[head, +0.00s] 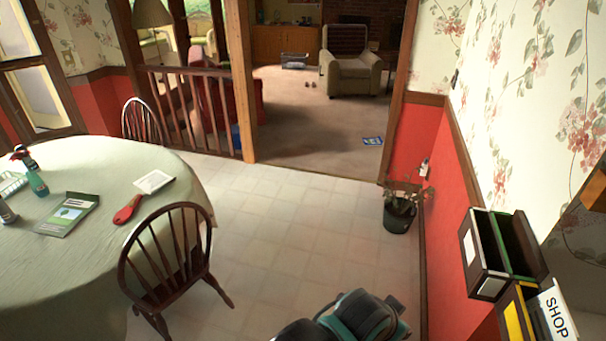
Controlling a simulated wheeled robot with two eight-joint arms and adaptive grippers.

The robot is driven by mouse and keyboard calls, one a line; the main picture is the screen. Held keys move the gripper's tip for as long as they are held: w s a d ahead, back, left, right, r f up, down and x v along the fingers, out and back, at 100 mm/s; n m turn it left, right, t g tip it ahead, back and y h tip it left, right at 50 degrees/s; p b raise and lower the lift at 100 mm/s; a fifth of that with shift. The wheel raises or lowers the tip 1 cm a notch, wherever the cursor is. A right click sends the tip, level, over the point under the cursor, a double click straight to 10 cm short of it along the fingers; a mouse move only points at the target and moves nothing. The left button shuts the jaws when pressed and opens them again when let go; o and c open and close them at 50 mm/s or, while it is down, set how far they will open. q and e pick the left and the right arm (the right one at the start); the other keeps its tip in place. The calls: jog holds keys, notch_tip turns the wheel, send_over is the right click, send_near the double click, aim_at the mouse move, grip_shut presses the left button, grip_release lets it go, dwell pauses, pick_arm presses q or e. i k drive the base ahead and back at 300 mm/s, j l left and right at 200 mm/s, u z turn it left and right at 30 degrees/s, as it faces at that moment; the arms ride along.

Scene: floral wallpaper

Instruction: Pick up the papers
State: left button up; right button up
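A flat white, paper-like rectangle with a grey middle (154,181) lies on the round table near its far right edge. A green and grey booklet (68,214) lies flat on the table to the left. A blue and white sheet or booklet (373,141) lies on the carpet beyond the doorway. I cannot tell which of these are the papers.
The table (100,255) has a green cloth, a red-handled spray bottle (37,181) and a red paddle-like item (127,210). A wooden chair (170,260) stands at its near side. A potted plant (399,214) and wall holders (483,262) are right. The middle tiles are clear.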

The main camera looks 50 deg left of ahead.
aim_at(157, 180)
jog(key=u, duration=2.85)
jog(key=z, duration=2.5)
jog(key=u, duration=2.5)
jog(key=i+l+u, duration=0.1)
jog(key=i+l, duration=0.15)
jog(key=i, duration=0.15)
jog(key=i+l+u, duration=0.1)
jog(key=i+l, duration=0.15)
jog(key=i, duration=0.15)
